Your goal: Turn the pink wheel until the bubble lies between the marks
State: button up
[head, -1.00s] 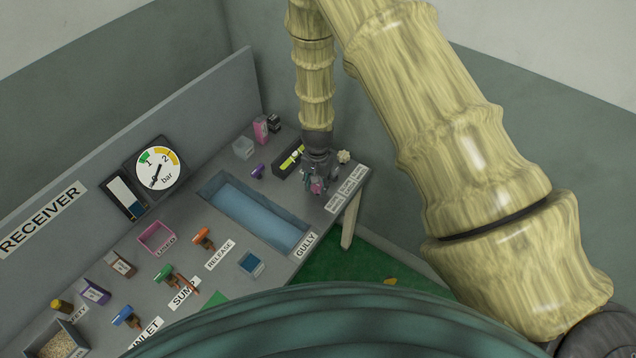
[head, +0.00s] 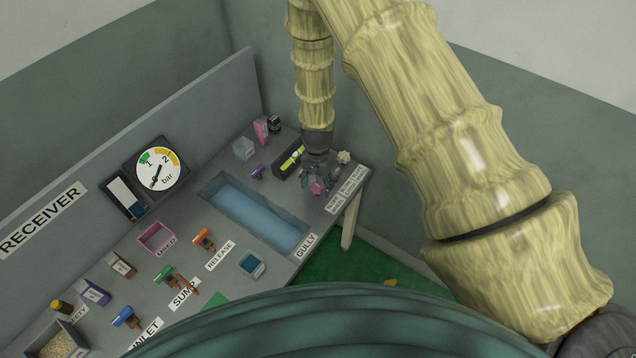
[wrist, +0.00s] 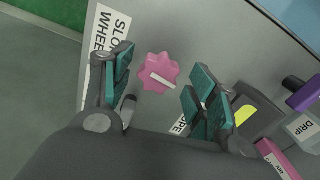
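In the head view the pink wheel (head: 317,188) shows just below my gripper (head: 318,178). My gripper (wrist: 160,85) is open, its teal finger pads apart. The level is a dark block with a yellow-green vial (head: 292,157) beside the gripper; part of the vial (wrist: 244,115) also shows in the wrist view. The bubble and marks are too small or hidden to read.
A purple item (head: 258,171), a clear box (head: 243,149) and a pink box (head: 261,131) stand left of the level. A blue gully basin (head: 255,215) lies in the bench. A pale knobbly object (head: 344,157) is right of my gripper, near the bench edge.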

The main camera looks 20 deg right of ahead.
aim_at(317, 185)
jog(key=shift+r, duration=0.1)
notch_tip(317, 185, up, 12)
dwell(0.8)
dwell(0.4)
jog(key=shift+n+h, duration=0.4)
jog(key=shift+n, duration=0.5)
jog(key=s+d+f, duration=0.1)
jog(key=s+f, duration=0.1)
jog(key=s+d+f, duration=0.1)
jog(key=s+f, duration=0.2)
jog(key=s+d+f, duration=0.1)
jog(key=s+f, duration=0.2)
jog(key=shift+s+f, duration=0.1)
jog(key=shift+s, duration=0.15)
jog(key=s+f+n, duration=0.3)
jog(key=s+f, duration=0.1)
jog(key=s, duration=1)
jog(key=s+f+n, duration=0.3)
jog(key=s+f, duration=0.2)
jog(key=s, duration=0.9)
jog(key=shift+d+f+n+y, duration=0.2)
jog(key=shift+d+n+y, duration=0.1)
jog(key=shift+d+y, duration=0.1)
jog(key=shift+s, duration=0.1)
